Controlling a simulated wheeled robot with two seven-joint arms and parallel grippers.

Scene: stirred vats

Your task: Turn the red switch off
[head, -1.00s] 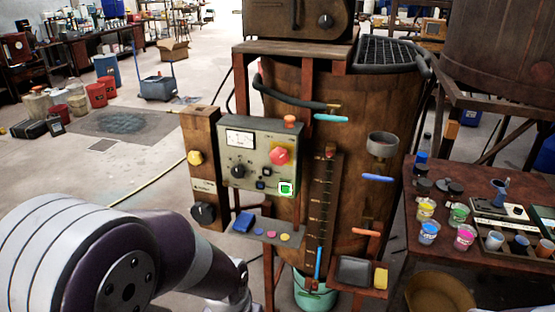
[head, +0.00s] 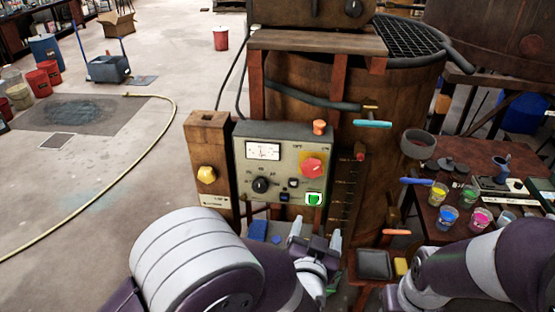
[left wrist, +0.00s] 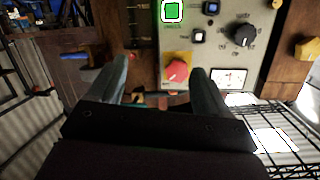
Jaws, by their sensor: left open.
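The red switch (head: 313,167) is a round red knob on a yellow plate, at the upper right of a grey-green control panel (head: 245,182). Labels above it look like OFF and ON; which one it points to is too small to tell. My left gripper (head: 316,238) is open and empty, in front of and below the panel, apart from the knob. In the left wrist view the panel appears upside down. The red switch (left wrist: 177,70) shows there beyond the gap of my left gripper (left wrist: 159,70), closer to the right finger. My right gripper is out of view.
A lit green button (head: 314,199) and a black dial (head: 261,185) share the panel. A wooden post with a yellow knob (head: 207,174) stands to its left. A blue-handled valve (head: 373,124) is at upper right. A table with paint cups (head: 480,218) stands right.

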